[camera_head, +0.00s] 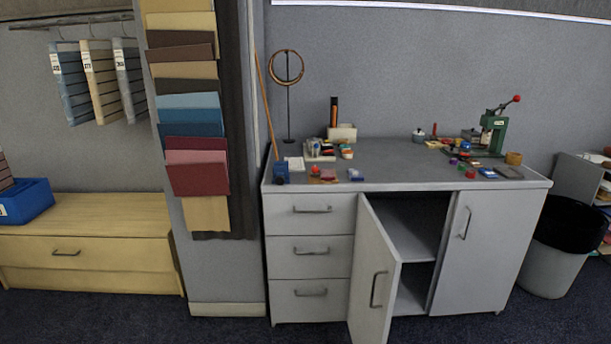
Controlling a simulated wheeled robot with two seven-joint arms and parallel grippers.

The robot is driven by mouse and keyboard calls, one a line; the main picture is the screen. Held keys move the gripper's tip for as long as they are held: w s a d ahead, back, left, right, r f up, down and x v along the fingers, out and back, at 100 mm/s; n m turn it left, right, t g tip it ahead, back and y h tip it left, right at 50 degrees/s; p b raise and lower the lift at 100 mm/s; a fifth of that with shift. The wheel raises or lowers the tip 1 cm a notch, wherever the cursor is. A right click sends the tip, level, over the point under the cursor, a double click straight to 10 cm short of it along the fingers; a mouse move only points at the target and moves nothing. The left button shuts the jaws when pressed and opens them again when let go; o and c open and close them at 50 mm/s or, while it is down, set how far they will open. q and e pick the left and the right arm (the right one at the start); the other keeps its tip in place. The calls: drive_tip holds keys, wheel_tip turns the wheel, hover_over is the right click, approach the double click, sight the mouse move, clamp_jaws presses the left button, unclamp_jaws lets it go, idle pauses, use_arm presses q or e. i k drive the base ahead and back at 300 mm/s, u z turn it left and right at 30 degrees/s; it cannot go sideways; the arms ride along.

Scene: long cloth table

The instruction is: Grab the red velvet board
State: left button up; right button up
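A stack of overlapping coloured boards hangs on a narrow upright panel (241,120) left of centre. Near its lower part is a red board (198,175), with a darker maroon board (193,145) just above and partly behind it. I cannot tell from the picture whether either is velvet. Blue boards (190,115) hang above these, and a tan board (206,214) hangs below. Neither of my grippers shows in this view.
A grey cabinet (312,245) stands right of the panel, its middle door (374,275) swung open into the floor space. Small items crowd its top. A low wooden chest (90,230) with a blue bin (28,203) stands left. A grey waste bin (550,262) stands right.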

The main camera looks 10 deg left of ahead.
sight(327, 174)
drive_tip(key=u, duration=0.8)
drive_tip(key=i, duration=0.85)
drive_tip(key=u, duration=0.5)
drive_tip(key=i, duration=1.05)
drive_tip(key=z, duration=0.55)
